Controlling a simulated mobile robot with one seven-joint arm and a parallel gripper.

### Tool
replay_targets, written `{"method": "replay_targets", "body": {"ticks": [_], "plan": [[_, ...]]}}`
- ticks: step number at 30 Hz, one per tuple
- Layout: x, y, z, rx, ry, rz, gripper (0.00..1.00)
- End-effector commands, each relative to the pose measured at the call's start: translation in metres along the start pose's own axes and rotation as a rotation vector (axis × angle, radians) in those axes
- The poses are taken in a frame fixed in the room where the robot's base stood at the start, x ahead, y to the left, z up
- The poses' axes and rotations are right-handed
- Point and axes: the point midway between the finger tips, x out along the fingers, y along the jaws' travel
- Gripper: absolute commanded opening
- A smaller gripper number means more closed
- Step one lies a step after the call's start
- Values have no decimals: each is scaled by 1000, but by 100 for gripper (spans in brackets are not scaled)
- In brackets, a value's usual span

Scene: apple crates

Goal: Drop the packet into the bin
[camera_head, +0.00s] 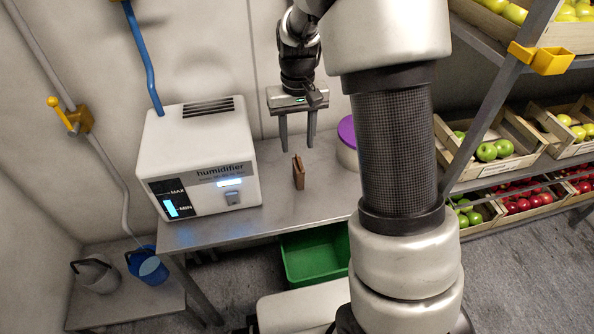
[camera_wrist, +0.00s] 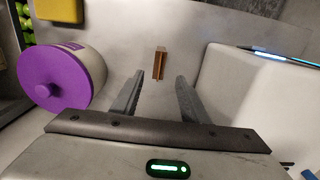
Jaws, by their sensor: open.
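The packet (camera_head: 298,172) is a small brown upright block on the metal table, to the right of the humidifier. In the wrist view the packet (camera_wrist: 159,62) shows beyond the fingertips, in line with the gap between them. My gripper (camera_head: 298,146) is open and empty, pointing down above the table behind the packet. Its two fingers (camera_wrist: 158,78) are apart and do not touch the packet. A green bin (camera_head: 315,256) stands low under the table's front edge; its right part is hidden by my arm.
The white humidifier (camera_head: 198,160) stands on the table (camera_head: 240,228) at left. A tub with a purple lid (camera_head: 348,133) is to the right, partly behind my arm. Shelves with apple crates (camera_head: 490,150) fill the right side. A blue bucket (camera_head: 152,268) stands low at left.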

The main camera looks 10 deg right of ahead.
Motion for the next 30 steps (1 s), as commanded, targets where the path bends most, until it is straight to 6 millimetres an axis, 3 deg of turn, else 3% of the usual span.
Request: {"method": "replay_targets", "body": {"ticks": [3,9,17,26,30], "plan": [[31,0,1,0,-3,1,41],[65,0,1,1,-2,0,41],[79,0,1,0,0,0,41],[121,2,4,1,-2,0,41],[127,2,4,0,1,0,41]]}}
